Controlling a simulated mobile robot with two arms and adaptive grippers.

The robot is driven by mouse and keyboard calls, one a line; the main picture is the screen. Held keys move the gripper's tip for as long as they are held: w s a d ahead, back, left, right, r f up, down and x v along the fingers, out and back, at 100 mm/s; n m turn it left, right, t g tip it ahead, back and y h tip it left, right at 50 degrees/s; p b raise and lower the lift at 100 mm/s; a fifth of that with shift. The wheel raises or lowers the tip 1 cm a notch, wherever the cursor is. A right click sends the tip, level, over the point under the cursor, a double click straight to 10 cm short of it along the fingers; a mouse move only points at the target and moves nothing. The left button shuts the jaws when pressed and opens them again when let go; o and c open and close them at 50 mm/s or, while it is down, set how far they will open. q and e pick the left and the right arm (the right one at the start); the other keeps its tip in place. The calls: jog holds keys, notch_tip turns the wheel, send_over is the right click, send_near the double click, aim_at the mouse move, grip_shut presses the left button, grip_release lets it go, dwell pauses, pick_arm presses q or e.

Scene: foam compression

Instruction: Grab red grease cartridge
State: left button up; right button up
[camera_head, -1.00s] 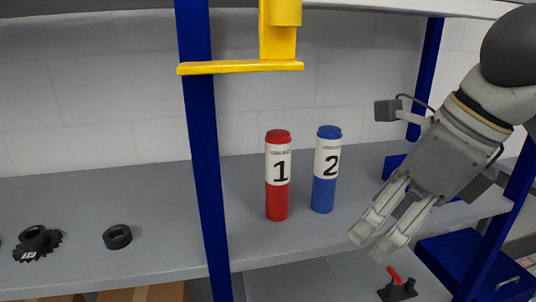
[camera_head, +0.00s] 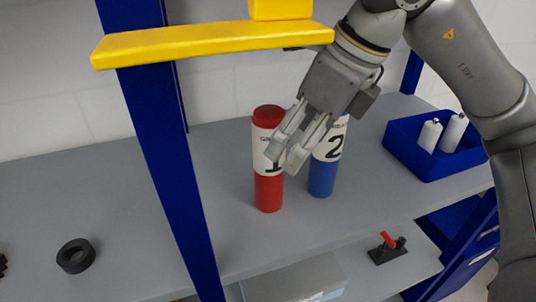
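The red grease cartridge (camera_head: 269,192) stands upright on the grey shelf, with a red cap and a white label marked 1. The blue cartridge (camera_head: 322,178), marked 2, stands upright just to its right. My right gripper (camera_head: 283,158) is in front of the two cartridges, its fingers pointing down and left. Its fingertips overlap the red cartridge's label in the picture; I cannot tell whether they touch it. The two fingers are apart with nothing visible between them. Part of the blue cartridge's top is hidden behind the gripper. My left gripper is not in view.
A blue post (camera_head: 170,160) and a yellow bar (camera_head: 205,42) stand left of and above the cartridges. A blue bin (camera_head: 425,165) with white bottles sits at right. A black ring (camera_head: 76,256) lies at left. A red-handled black part (camera_head: 388,249) is on the lower shelf.

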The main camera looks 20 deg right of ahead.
aim_at(269, 132)
jog(key=w+a+p, duration=0.1)
jog(key=w, duration=0.1)
jog(key=w+a+p, duration=0.1)
jog(key=w+a, duration=0.1)
jog(key=shift+w+a+f+p, duration=0.1)
jog(key=shift+a+f+p, duration=0.2)
jog(key=shift+f+p, duration=0.1)
jog(key=shift+f, duration=0.15)
jog(key=shift+d, duration=0.15)
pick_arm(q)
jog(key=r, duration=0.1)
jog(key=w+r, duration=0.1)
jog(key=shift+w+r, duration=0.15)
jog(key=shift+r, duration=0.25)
pick_arm(e)
grip_shut()
